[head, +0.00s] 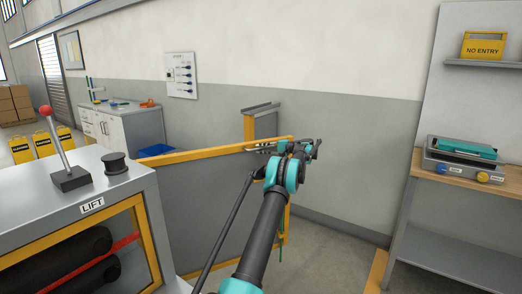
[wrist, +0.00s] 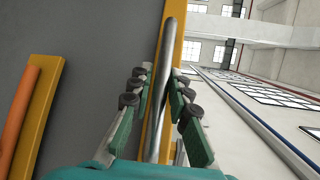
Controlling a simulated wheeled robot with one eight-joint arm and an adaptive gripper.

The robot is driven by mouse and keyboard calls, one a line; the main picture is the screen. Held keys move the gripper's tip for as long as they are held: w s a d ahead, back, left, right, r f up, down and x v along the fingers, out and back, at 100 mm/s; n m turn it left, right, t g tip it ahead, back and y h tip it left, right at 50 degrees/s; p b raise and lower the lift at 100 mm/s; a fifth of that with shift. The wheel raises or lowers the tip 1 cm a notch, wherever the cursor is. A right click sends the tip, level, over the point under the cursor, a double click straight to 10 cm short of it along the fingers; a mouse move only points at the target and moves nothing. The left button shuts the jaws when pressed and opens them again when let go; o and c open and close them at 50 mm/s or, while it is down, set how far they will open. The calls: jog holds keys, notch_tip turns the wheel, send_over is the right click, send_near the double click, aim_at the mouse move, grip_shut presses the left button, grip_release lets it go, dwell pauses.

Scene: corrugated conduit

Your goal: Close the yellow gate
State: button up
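The yellow gate (head: 208,153) has a yellow frame and a grey panel and stands beside the LIFT cabinet. Its near-right end is partly hidden by my arm. My gripper (head: 262,147) is at the top right of the gate. In the wrist view, a grey metal bar (wrist: 168,60) runs along the gate's yellow edge (wrist: 153,90). My gripper (wrist: 160,82) has its fingers on both sides of this bar. The fingers are spread, with a visible gap at the left; contact on the right side is unclear.
The LIFT cabinet (head: 92,205) with a red-knobbed lever (head: 55,140) stands at the left front. A yellow post (head: 249,128) stands behind the gate. A workbench (head: 460,180) with a teal-topped device (head: 464,150) is at the right. Some floor (head: 335,245) is clear between gate and workbench.

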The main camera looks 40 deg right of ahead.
jog(key=shift+o, duration=1.1)
jog(key=shift+s+d, duration=0.1)
jog(key=v, duration=1.1)
jog(key=shift+s+d, duration=0.25)
jog(key=shift+s, duration=0.05)
jog(key=shift+r, duration=0.1)
